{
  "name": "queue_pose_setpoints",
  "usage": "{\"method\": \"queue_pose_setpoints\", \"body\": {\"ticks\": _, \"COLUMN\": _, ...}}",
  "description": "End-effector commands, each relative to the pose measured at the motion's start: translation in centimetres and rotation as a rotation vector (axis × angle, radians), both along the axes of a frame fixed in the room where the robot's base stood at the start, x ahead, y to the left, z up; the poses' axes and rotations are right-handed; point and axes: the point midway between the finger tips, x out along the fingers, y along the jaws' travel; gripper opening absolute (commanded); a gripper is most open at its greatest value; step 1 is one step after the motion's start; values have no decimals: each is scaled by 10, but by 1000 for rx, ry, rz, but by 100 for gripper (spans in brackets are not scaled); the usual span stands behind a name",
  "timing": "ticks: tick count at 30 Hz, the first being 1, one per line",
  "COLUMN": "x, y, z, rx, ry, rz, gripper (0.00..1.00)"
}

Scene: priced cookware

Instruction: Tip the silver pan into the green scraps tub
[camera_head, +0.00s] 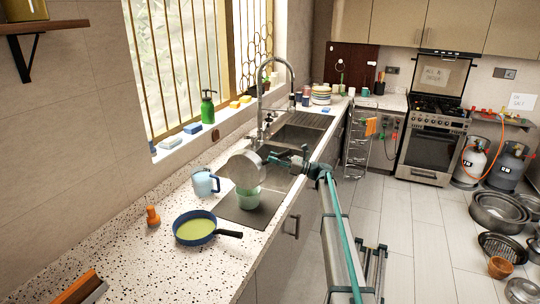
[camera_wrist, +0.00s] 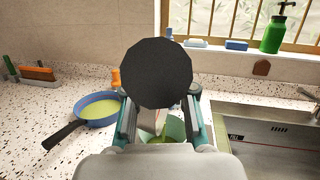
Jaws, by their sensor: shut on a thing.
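The silver pan (camera_head: 243,170) is held up on edge, strongly tilted, above the green scraps tub (camera_head: 248,197). My gripper (camera_head: 270,160) is shut on the pan at its right side. In the wrist view, a dark round shape (camera_wrist: 160,73) fills the space above my fingers (camera_wrist: 160,112). I cannot tell which part of the pan it is. The tub (camera_wrist: 170,130) shows partly between and below the fingers. Its inside is mostly hidden, and I cannot see whether anything is falling from the pan.
A blue frying pan (camera_head: 195,227) with green contents sits on the speckled counter (camera_head: 140,255). A light blue mug (camera_head: 204,182) stands close left of the silver pan. An orange-brown object (camera_head: 152,216) stands farther left. The faucet (camera_head: 290,80) rises behind the sink.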

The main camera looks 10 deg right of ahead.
Motion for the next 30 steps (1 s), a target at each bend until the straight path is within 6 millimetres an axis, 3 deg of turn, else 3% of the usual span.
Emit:
{"method": "queue_pose_setpoints", "body": {"ticks": 9, "x": 23, "y": -17, "z": -4, "rx": 102, "ry": 137, "rz": 0, "gripper": 0}}
{"method": "queue_pose_setpoints", "body": {"ticks": 30, "x": 24, "y": -18, "z": -5, "rx": 109, "ry": 150, "rz": 0, "gripper": 0}}
